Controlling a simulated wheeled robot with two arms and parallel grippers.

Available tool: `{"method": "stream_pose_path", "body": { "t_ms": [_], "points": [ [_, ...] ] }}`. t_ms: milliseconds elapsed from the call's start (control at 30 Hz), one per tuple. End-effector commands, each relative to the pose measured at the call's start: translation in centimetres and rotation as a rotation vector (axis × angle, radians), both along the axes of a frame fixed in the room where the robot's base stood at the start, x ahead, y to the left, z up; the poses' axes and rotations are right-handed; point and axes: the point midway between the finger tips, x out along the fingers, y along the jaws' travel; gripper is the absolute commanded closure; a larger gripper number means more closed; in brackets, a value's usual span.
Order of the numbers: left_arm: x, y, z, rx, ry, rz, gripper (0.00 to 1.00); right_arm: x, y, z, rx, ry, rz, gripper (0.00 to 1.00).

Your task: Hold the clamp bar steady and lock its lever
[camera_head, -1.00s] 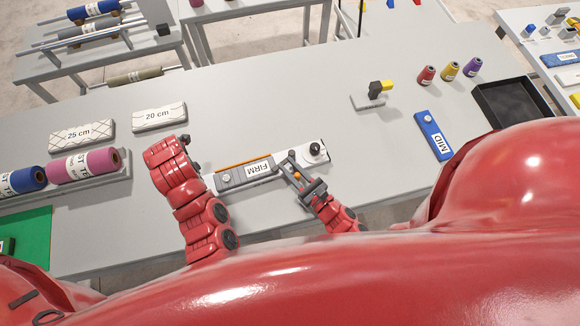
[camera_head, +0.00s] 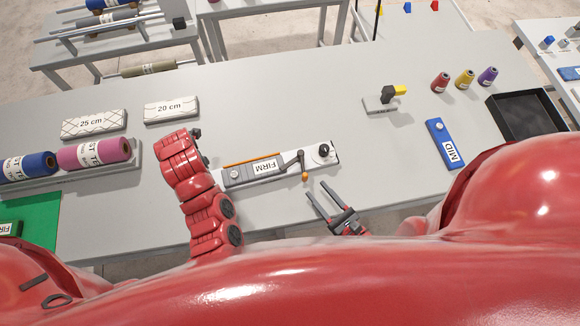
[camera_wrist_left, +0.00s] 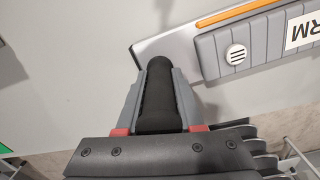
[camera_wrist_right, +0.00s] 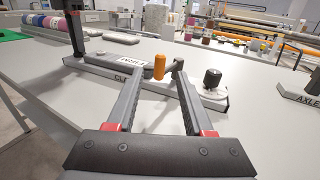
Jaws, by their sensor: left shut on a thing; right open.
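The clamp bar (camera_head: 230,180) lies on the table at the centre, a pale base with an orange strip and a grey block marked FIRM (camera_head: 265,167). Its lever (camera_head: 303,167) has an orange knob (camera_head: 305,177) on the side toward me. The knob also shows in the right wrist view (camera_wrist_right: 159,66). My left gripper (camera_wrist_left: 158,75) is shut on a black handle (camera_wrist_left: 157,105) at the bar's left end; my arm hides that grip in the head view. My right gripper (camera_head: 318,190) is open and empty, on my side of the knob and apart from it.
A black knob (camera_head: 323,150) stands at the bar's right end. A blue MID block (camera_head: 444,143), a grey stand with a yellow-tipped part (camera_head: 380,105), several thread cones and a black tray (camera_head: 525,116) are to the right. White 25 cm (camera_head: 94,124) and 20 cm (camera_head: 171,110) blocks lie behind left.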

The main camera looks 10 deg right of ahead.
Motion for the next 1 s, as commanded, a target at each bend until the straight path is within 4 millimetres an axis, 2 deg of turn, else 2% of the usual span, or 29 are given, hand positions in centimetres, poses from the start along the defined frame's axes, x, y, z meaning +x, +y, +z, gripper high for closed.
{"method": "stream_pose_path", "body": {
  "t_ms": [167, 433, 567, 733, 867, 900, 1000],
  "points": [
    [-0.2, -0.1, -0.3, -0.002, 0.007, -0.003, 1.00, -1.4, -0.7, 0.0, 0.000, -0.002, 0.000, 0.48],
    [-0.2, -0.1, -0.2, -0.002, 0.006, -0.002, 1.00, -1.6, -0.8, 0.0, 0.000, -0.002, 0.001, 0.48],
    [-0.2, -0.1, -0.2, -0.002, 0.006, -0.002, 1.00, -1.7, -0.7, -0.3, -0.003, 0.002, 0.020, 0.70],
    [-0.2, -0.1, -0.2, -0.002, 0.006, -0.002, 1.00, -2.9, -1.1, -2.1, -0.040, 0.038, 0.188, 1.00],
    [-0.2, -0.1, -0.2, -0.002, 0.006, -0.002, 1.00, -3.9, -3.4, -3.6, -0.093, 0.092, 0.397, 1.00],
    [-0.2, -0.1, -0.2, -0.002, 0.006, -0.002, 1.00, -3.9, -4.5, -3.7, -0.112, 0.111, 0.455, 1.00],
    [-0.2, -0.1, -0.2, -0.002, 0.006, -0.002, 1.00, -3.4, -7.4, -3.1, -0.155, 0.151, 0.582, 1.00]
  ]
}}
